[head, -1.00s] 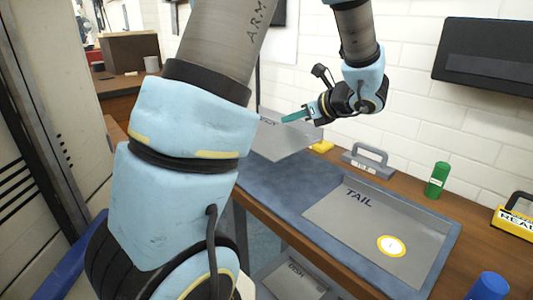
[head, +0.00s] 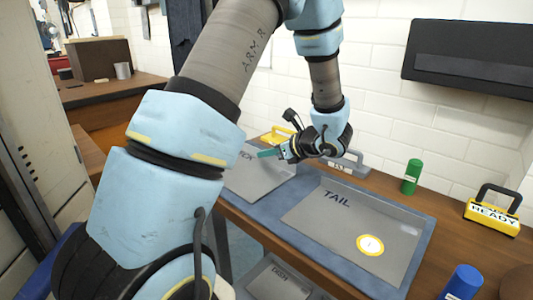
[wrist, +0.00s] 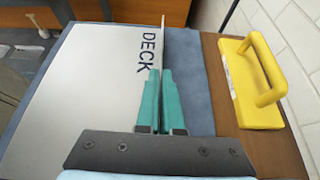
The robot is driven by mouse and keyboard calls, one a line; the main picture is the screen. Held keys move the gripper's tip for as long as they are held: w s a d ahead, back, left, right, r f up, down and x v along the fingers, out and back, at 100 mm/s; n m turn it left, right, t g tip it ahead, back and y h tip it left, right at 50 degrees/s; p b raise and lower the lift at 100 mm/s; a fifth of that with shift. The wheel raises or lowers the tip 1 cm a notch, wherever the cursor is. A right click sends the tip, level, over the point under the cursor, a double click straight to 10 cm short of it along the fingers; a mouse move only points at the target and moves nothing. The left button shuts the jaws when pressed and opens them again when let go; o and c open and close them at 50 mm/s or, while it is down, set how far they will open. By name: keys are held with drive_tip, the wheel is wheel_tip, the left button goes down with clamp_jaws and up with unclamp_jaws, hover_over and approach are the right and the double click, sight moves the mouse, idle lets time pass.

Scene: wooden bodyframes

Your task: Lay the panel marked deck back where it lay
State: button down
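The grey panel marked DECK (wrist: 95,75) fills much of the wrist view, with a thin upright flange along its right edge. It also shows in the head view (head: 262,178), left of the panel marked TAIL (head: 335,230), flat over the blue mat. My gripper (wrist: 157,75) has its teal fingers on either side of the flange, close together and shut on it. In the head view my gripper (head: 265,153) is at the panel's back edge. The panel looks level and low at the mat; I cannot tell whether it touches everywhere.
A yellow handled block (wrist: 252,90) stands right of the panel in the wrist view. Behind the mat (head: 308,187) are a grey handled block (head: 346,164) and a green cylinder (head: 412,177).

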drive_tip(key=shift+f, duration=0.2)
drive_tip(key=c, duration=1.1)
unclamp_jaws()
drive_tip(key=shift+o, duration=0.2)
drive_tip(key=shift+r, duration=0.15)
drive_tip(key=shift+s+d+r, duration=0.1)
drive_tip(key=shift+r, duration=0.05)
drive_tip(key=v, duration=1.1)
drive_tip(key=shift+s+d, duration=0.15)
drive_tip(key=shift+s, duration=0.15)
